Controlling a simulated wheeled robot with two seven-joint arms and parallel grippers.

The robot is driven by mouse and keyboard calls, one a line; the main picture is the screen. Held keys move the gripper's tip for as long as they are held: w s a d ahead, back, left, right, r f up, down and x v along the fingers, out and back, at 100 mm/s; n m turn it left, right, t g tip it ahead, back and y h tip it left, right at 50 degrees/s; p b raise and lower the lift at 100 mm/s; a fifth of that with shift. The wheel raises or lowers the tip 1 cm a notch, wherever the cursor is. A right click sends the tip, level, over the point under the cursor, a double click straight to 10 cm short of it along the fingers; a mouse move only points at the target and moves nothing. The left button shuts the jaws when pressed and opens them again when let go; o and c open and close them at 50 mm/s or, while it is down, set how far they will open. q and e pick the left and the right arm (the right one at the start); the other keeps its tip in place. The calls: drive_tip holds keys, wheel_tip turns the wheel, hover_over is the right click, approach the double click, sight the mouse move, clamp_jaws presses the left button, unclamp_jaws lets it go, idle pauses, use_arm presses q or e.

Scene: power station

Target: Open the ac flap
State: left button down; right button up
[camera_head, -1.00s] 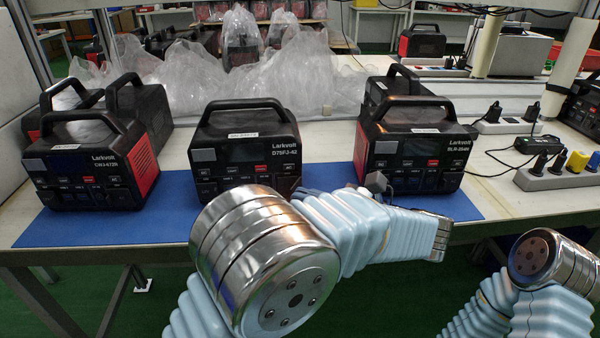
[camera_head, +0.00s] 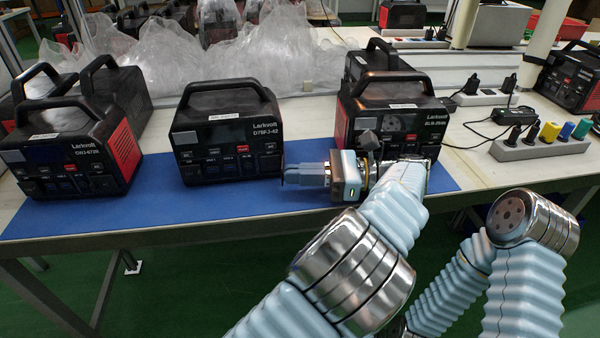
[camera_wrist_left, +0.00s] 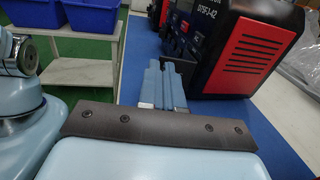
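Three black-and-red Larkvolt power stations stand upright along the blue mat (camera_head: 150,213): a left one (camera_head: 62,150), a middle one marked D75FJ-42 (camera_head: 225,130) and a right one (camera_head: 405,105). Each front has small panels, including a light grey square (camera_head: 186,138) on the middle one; I cannot tell which is the AC flap. My left gripper (camera_head: 287,175) points left, low above the mat, just right of the middle station. In the left wrist view its two blue fingers (camera_wrist_left: 163,88) lie side by side, with nothing visible between them. My right gripper is out of view.
A power strip with plugs (camera_head: 540,148) lies on the table at right. Clear plastic bags (camera_head: 190,70) and more power stations are behind. Bare mat lies in front of the middle station. Blue bins (camera_wrist_left: 90,15) show in the left wrist view.

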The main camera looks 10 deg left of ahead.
use_arm(q)
drive_tip(key=shift+f, duration=0.1)
drive_tip(key=c, duration=1.3)
unclamp_jaws()
drive_tip(key=shift+r, duration=0.2)
wheel_tip(320, 180, up, 3)
drive_tip(key=shift+f, duration=0.2)
drive_tip(key=s+r, duration=0.3)
drive_tip(key=s, duration=0.1)
drive_tip(key=s+d+r, duration=0.1)
drive_tip(key=s+r, duration=0.2)
drive_tip(key=s, duration=0.2)
drive_tip(key=s+r, duration=0.4)
drive_tip(key=shift+s+d, duration=0.4)
